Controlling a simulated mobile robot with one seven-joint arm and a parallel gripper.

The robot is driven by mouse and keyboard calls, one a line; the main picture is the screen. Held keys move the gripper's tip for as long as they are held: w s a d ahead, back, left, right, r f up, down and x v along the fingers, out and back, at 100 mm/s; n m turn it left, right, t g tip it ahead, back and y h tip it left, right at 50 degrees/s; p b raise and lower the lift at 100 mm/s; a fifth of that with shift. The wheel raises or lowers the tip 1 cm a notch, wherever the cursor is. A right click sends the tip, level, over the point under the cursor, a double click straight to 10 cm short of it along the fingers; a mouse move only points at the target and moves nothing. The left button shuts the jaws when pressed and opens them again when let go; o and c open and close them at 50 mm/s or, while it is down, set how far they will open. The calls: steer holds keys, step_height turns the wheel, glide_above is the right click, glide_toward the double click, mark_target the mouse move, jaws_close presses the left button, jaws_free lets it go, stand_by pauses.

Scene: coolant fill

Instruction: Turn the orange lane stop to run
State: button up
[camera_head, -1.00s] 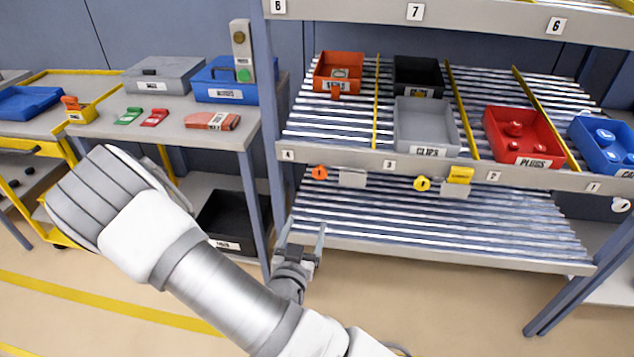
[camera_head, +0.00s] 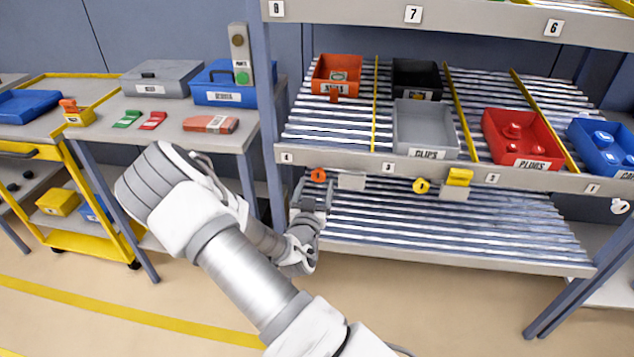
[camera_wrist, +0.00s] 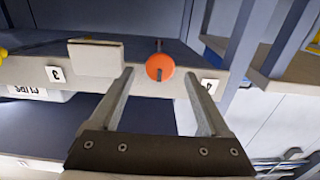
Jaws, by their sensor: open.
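The orange lane stop (camera_head: 318,175) is a round knob on the front rail of the middle shelf, just right of the label 4. In the wrist view the orange knob (camera_wrist: 160,67) shows with a dark bar across it, upright in that picture. My gripper (camera_head: 313,190) is just below and in front of it in the head view. In the wrist view my gripper (camera_wrist: 158,80) is open, with one finger on each side of the knob. The fingers look apart from it, and nothing is held. The exact depth gap cannot be told.
A blank grey plate (camera_head: 351,181) hangs beside the knob. A yellow lane stop (camera_head: 421,186) and a yellow block (camera_head: 460,177) are further right on the rail. An orange bin (camera_head: 336,76) sits on the shelf above. A shelf post (camera_head: 268,110) stands close left of my gripper.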

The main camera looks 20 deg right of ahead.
steer(key=shift+x, duration=1.2)
jaws_close()
